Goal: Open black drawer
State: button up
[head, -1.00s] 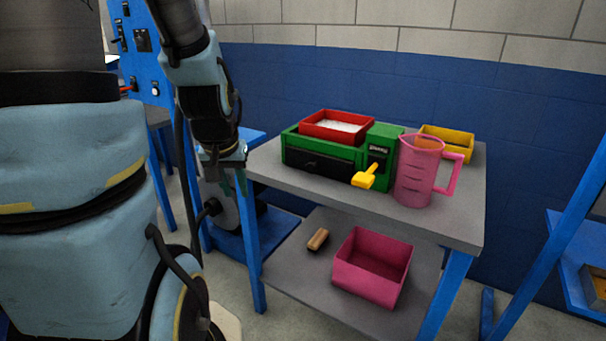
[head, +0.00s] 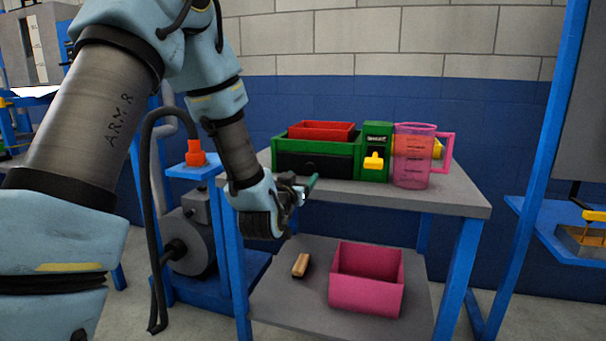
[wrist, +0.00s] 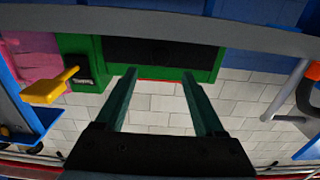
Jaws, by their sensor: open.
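The black drawer (head: 320,165) is the dark front panel of a green machine (head: 376,140) on the table; it looks closed. In the wrist view, which looks upside down, the black drawer (wrist: 160,52) lies beyond my fingertips. I cannot make out its handle. My gripper (head: 309,184) is in front of the table's edge, slightly below and in front of the drawer. In the wrist view my gripper (wrist: 159,74) has its two green fingers apart with nothing between them. A gap seems to remain between fingertips and drawer.
A red tray (head: 320,130) sits on the green machine. A yellow lever (head: 373,162) sticks out right of the drawer. A pink jug (head: 411,160) stands further right. The grey tabletop (head: 455,195) has a front edge near my gripper. A pink bin (head: 365,298) is on the lower shelf.

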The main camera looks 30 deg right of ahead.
aim_at(309, 168)
jog(key=x, duration=0.9)
jog(key=shift+w+d+p, duration=0.2)
jog(key=shift+w+p, duration=0.05)
jog(key=shift+p, duration=0.15)
grip_shut()
dwell(0.9)
